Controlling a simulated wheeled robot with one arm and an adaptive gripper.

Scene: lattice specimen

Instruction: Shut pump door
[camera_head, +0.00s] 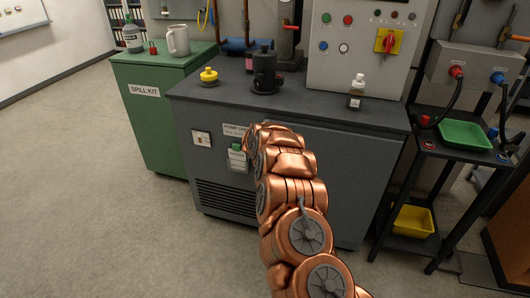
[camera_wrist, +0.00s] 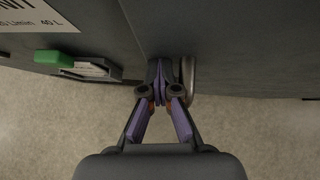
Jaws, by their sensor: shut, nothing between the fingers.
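The pump unit is a dark grey cabinet (camera_head: 205,170) in the middle of the head view. Its door (camera_head: 335,170) is the wide front panel on the right, partly hidden behind my copper arm. In the wrist view the door (camera_wrist: 240,50) fills the right, and a dark seam separates it from the labelled panel at left. Its front edge lies lower in the picture than that panel's; I cannot tell how far it is ajar. My gripper (camera_wrist: 158,70) is shut and empty, beside a metal handle (camera_wrist: 188,72) at the door's left edge. Contact is unclear. The head view hides my gripper.
A green latch-like part (camera_wrist: 54,58) sits left of my gripper. A green spill kit cabinet (camera_head: 150,120) stands at the left. A black stand with a green tray (camera_head: 465,135) and a yellow bin (camera_head: 412,220) is at the right. The floor in front at left is clear.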

